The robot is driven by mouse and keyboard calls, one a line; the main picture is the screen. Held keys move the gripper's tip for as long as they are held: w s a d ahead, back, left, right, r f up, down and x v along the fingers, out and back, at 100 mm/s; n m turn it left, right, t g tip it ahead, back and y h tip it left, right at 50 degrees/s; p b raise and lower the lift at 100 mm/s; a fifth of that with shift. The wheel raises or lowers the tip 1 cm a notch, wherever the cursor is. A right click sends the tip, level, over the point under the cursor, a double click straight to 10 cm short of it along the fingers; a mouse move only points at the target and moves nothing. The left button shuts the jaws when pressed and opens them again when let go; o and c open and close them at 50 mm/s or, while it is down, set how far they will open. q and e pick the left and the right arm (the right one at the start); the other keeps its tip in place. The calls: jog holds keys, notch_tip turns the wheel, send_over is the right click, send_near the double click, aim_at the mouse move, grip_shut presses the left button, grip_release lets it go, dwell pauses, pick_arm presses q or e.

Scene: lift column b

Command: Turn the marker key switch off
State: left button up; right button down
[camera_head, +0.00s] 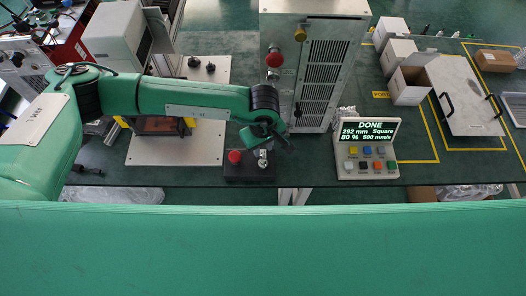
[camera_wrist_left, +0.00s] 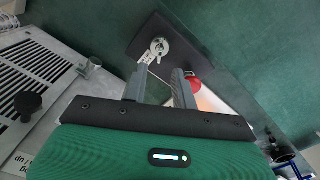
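The marker key switch (camera_head: 263,160) is a small silver switch on a dark box (camera_head: 249,177) at the near edge of the bench. It also shows in the left wrist view (camera_wrist_left: 160,46), with a pale tag beside it. A red button (camera_head: 235,157) sits on the same box, left of the switch. My left gripper (camera_head: 270,139) is just above and behind the switch. In the left wrist view my left gripper (camera_wrist_left: 159,80) has its two grey fingers apart with nothing between them, short of the switch. My right gripper is in neither view.
A tall grey vented cabinet (camera_head: 325,75) with a red knob (camera_head: 274,59) stands behind the box. A console (camera_head: 367,150) at its right shows "DONE". A pale plate (camera_head: 160,146) lies to the left. White boxes (camera_head: 409,85) and a handled panel (camera_head: 463,95) are at the right.

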aim_at(263, 160)
pick_arm(q)
notch_tip(263, 160, down, 6)
jog(key=shift+p, duration=0.7)
grip_shut()
